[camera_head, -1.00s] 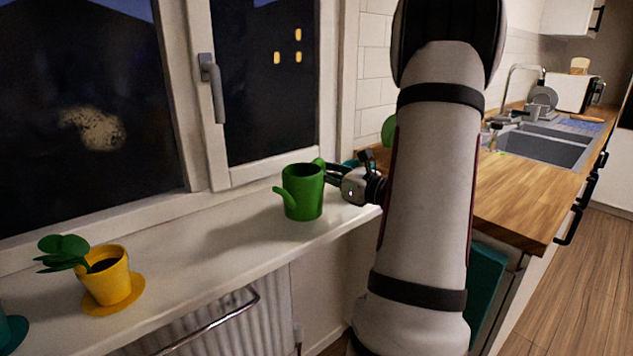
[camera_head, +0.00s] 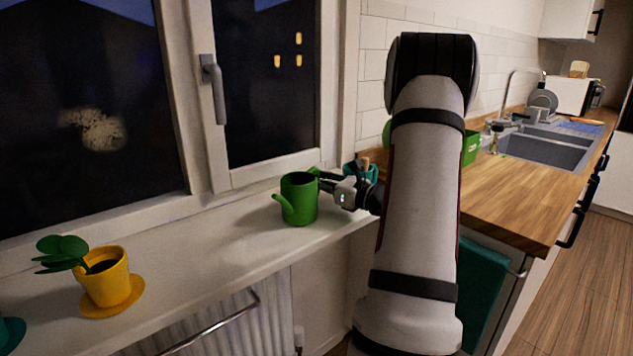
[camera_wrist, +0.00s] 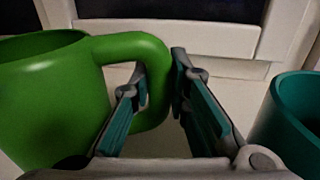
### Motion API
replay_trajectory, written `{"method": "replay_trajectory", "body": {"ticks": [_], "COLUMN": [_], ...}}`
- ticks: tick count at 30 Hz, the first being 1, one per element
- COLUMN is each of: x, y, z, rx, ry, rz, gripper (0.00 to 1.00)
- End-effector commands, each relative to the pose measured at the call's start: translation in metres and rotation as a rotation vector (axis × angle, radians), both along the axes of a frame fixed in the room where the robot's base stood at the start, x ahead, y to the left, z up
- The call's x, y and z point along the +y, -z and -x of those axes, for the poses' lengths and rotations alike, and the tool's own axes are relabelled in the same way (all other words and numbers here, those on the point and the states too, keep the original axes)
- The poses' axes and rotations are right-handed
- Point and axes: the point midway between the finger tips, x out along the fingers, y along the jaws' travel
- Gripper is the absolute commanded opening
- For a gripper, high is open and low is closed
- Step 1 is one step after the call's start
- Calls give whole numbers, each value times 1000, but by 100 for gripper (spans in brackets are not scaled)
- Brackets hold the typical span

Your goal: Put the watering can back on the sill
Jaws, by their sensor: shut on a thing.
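The green watering can (camera_head: 299,199) is upright at the right part of the white window sill (camera_head: 200,262). Its spout points left and its handle points right, toward my gripper. My gripper (camera_head: 329,181) is at the handle, to the right of the can. In the wrist view the can (camera_wrist: 50,105) fills the left side, and the fingers of my gripper (camera_wrist: 155,95) sit on either side of the handle (camera_wrist: 150,60), shut on it. The can's base looks on or just over the sill; I cannot tell if it touches.
A yellow pot with a plant (camera_head: 107,279) stands on a saucer at the left of the sill. A teal pot (camera_wrist: 290,120) is close to the right of my gripper. The window handle (camera_head: 214,88) is above. The sill between yellow pot and can is clear.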

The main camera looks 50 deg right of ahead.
Motion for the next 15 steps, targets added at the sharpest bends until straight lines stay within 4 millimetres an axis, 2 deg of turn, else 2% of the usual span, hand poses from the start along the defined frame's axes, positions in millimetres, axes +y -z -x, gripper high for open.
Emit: {"method": "replay_trajectory", "body": {"ticks": [4, 5, 6, 7, 15], "x": [0, 0, 0, 0, 0], "y": [3, 3, 3, 3, 3], "z": [0, 0, 0, 0, 0], "rx": [-1, 1, 1, 1, 0], "ry": [0, 0, 0, 0, 0], "rz": [0, 0, 0, 0, 0], "gripper": [0, 23, 32, 36, 36]}}
